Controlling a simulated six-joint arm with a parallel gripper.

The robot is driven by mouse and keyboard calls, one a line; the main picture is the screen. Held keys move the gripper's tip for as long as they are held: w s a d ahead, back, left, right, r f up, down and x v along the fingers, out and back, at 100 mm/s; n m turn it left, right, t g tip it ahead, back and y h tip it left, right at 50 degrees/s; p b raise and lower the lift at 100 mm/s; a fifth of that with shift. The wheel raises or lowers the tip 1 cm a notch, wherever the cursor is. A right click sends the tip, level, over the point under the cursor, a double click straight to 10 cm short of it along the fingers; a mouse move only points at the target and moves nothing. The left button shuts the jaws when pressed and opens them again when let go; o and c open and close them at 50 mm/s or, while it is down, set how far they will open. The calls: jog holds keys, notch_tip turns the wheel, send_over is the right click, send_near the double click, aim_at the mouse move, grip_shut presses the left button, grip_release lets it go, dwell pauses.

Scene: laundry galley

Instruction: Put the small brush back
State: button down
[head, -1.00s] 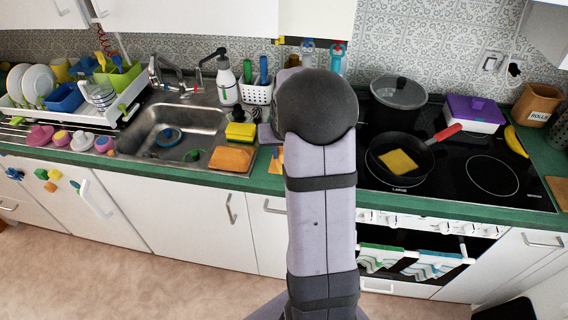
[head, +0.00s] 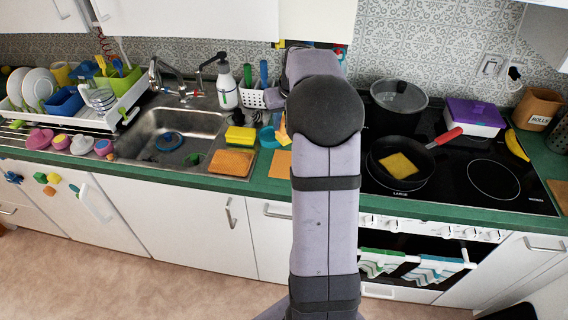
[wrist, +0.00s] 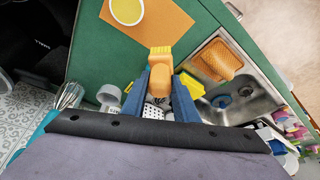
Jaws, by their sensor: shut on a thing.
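In the wrist view my gripper (wrist: 160,88) has its blue fingers closed on a small orange brush (wrist: 160,62) with a yellow bristle end. The bristle end points away from my wrist. A white perforated caddy (wrist: 153,111) shows beyond and between the fingers; I cannot tell whether the brush touches it. In the head view the caddy (head: 252,97) stands behind the sink's right end, with green and blue handles upright in it. My arm hides most of the gripper there, just right of the caddy.
The sink (head: 175,128) lies left, with a yellow sponge (head: 240,134) and an orange-brown board (head: 232,162) near its right end. An orange mat (wrist: 165,22) with a yellow round item (wrist: 127,10) is on the green counter. A whisk (wrist: 70,95) stands nearby. A pan (head: 400,180) sits on the hob.

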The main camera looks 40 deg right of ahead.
jog(key=shift+f, duration=0.35)
jog(key=shift+f+p, duration=1.45)
jog(key=shift+f, duration=3.2)
jog(key=shift+f, duration=0.1)
jog(key=shift+f, duration=0.15)
jog(key=c, duration=1.4)
grip_release()
